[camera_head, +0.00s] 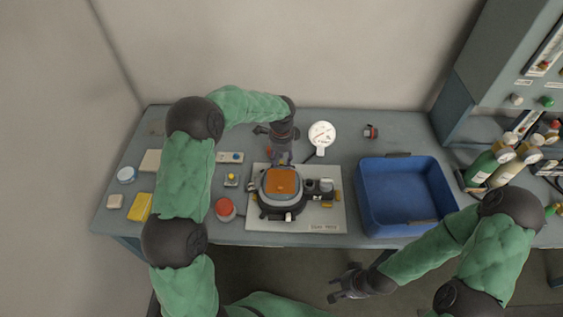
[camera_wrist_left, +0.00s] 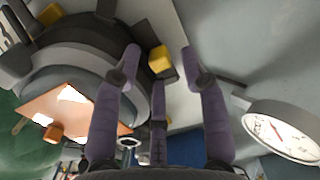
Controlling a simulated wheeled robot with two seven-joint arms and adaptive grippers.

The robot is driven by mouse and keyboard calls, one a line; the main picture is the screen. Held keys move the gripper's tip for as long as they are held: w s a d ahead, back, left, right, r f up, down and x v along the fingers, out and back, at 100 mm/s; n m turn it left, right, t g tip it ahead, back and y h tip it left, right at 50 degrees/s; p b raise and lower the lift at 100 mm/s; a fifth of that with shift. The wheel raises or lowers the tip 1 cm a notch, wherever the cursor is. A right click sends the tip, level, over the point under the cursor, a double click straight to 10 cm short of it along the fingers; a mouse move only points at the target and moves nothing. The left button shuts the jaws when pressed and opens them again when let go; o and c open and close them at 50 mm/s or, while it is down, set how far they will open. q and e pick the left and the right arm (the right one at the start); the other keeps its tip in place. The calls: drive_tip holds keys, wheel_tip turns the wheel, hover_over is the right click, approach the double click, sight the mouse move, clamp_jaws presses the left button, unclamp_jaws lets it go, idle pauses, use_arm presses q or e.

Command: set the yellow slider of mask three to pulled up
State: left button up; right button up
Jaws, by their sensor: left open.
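A mask (camera_head: 281,198) with an orange visor and dark rim sits on a white board (camera_head: 330,219) in the head view. In the left wrist view the mask's dark body (camera_wrist_left: 85,40) fills the upper left. A yellow block (camera_wrist_left: 159,60), which looks like a slider, shows between my left fingertips at the mask's edge. Another yellow piece (camera_wrist_left: 50,14) is further left on the mask. My left gripper (camera_head: 283,160) is open at the mask's back edge; it also shows in the wrist view (camera_wrist_left: 160,58). I cannot tell whether it touches the block. My right gripper (camera_head: 340,283) is open and empty before the table.
A blue bin (camera_head: 367,213) stands right of the board. A round white gauge (camera_head: 322,135) is behind the mask; it also shows in the wrist view (camera_wrist_left: 285,132). Bottles (camera_head: 482,168) stand at far right.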

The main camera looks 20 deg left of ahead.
use_arm(q)
drive_tip(key=shift+f, duration=0.75)
drive_tip(key=shift+c, duration=0.3)
clamp_jaws()
drive_tip(key=shift+a, duration=0.1)
